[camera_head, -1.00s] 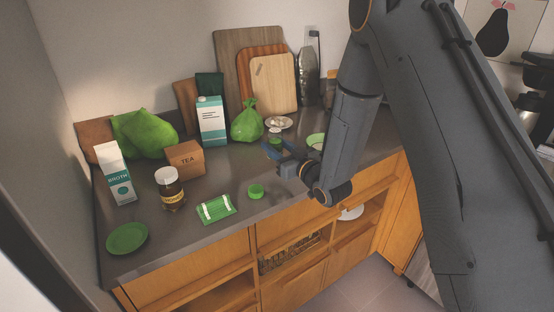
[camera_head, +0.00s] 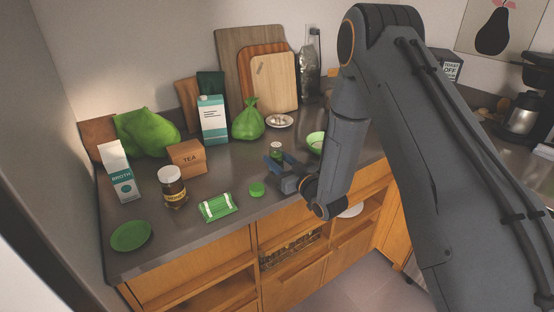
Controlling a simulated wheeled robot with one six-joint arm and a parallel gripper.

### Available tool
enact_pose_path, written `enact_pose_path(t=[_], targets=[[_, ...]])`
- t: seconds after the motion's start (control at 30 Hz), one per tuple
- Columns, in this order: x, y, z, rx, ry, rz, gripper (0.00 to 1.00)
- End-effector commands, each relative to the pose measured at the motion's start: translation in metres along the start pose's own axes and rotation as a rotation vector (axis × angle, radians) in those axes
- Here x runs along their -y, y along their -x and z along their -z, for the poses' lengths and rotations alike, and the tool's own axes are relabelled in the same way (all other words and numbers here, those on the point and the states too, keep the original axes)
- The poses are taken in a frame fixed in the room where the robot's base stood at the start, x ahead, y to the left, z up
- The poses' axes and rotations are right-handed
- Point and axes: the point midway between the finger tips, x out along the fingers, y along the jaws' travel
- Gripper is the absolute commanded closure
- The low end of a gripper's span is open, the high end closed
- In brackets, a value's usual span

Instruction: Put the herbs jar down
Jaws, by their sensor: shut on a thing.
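The herbs jar (camera_head: 277,152) is small and green with a pale lid. It stands about upright between the blue-tipped fingers of my gripper (camera_head: 277,161), which is shut on it. The jar and gripper are over the middle of the dark counter (camera_head: 225,160), behind and right of a small green round item (camera_head: 257,189). I cannot tell whether the jar's base touches the counter, as the fingers hide its lower part.
A green bag (camera_head: 248,122), a carton (camera_head: 213,120) and cutting boards (camera_head: 273,80) stand behind. A tea box (camera_head: 187,158), brown jar (camera_head: 172,187) and green packet (camera_head: 217,207) are left. Bare counter lies between.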

Motion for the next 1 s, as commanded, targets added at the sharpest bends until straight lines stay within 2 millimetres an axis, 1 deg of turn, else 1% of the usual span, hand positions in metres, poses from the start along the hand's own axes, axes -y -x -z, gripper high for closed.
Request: enact_pose_path(t=[0.03,0.07,0.13,0.17,0.43,0.53,0.57,0.67,1.0], targets=[[0.0,0.0,-0.002,0.0,0.0,0.0,0.9],[0.0,0.0,-0.002,0.0,0.0,0.0,0.57],[0.0,0.0,-0.001,0.0,0.0,0.0,0.45],[0.0,0.0,-0.001,0.0,0.0,0.0,0.44],[0.0,0.0,-0.001,0.0,0.0,0.0,0.44],[0.0,0.0,0.003,0.0,0.0,0.0,0.44],[0.0,0.003,0.002,0.001,-0.001,-0.001,0.44],[-0.001,0.017,0.0,0.001,-0.001,-0.002,0.44],[-0.001,0.086,-0.001,0.002,-0.001,-0.003,0.44]])
